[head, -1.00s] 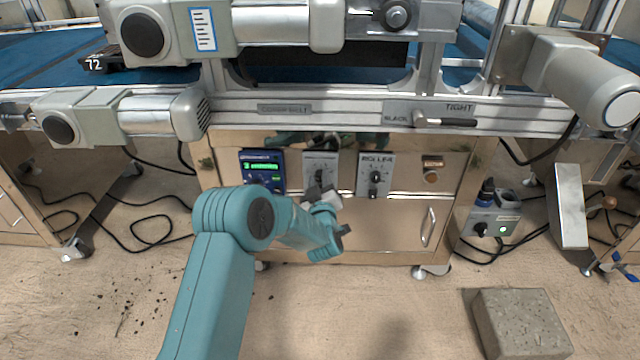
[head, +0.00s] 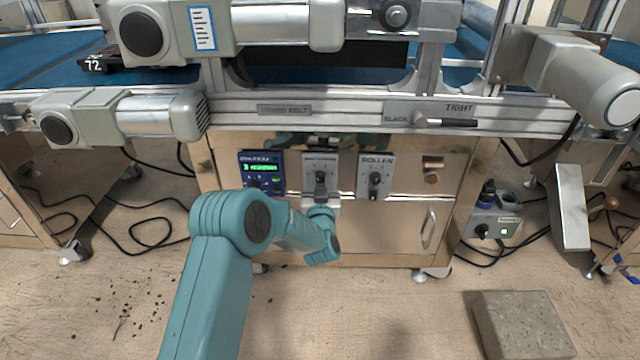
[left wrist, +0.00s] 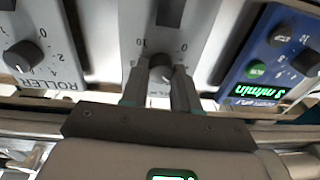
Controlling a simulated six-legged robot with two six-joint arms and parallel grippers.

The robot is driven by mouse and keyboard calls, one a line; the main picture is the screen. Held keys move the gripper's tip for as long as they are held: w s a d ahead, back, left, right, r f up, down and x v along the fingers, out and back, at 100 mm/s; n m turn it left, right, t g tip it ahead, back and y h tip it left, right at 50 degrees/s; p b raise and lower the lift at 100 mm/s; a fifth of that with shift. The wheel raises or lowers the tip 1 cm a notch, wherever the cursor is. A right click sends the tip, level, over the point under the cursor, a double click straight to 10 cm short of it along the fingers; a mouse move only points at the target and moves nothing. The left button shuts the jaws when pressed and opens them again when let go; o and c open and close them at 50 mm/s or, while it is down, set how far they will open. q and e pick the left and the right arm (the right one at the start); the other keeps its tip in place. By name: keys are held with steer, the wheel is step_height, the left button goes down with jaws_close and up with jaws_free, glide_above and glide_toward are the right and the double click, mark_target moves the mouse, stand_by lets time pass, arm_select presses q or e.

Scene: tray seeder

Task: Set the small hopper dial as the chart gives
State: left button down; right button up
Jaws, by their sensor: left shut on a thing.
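The middle grey dial box (head: 310,163) is on the front of the metal cabinet, between a blue display box and a box marked ROLLER. I cannot read its name. Its dark knob (left wrist: 162,72) is between my left fingertips in the left wrist view, with scale numbers such as 0 and 10 around it. My left gripper (left wrist: 160,88) is shut on this knob. In the head view the gripper (head: 321,198) reaches the box from below, and the upper part of the box stays visible. The exact pointer setting cannot be told. My right gripper is not in view.
The ROLLER box (head: 376,161) stands close to the right. The blue box (head: 277,158) with a green display is close to the left. A white label with a blue border (head: 202,28) is on the motor above. The conveyor rail (head: 340,118) overhangs the boxes.

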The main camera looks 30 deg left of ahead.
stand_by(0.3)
arm_select(q)
steer(key=c, duration=0.8)
jaws_free()
steer(key=shift+c, duration=0.2)
steer(key=p+v, duration=0.4)
steer(key=v, duration=1.2)
steer(key=shift+s, duration=0.2)
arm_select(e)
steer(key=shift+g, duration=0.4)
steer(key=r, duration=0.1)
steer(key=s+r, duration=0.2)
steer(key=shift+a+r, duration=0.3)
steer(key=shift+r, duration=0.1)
arm_select(q)
steer(key=shift+d, duration=0.1)
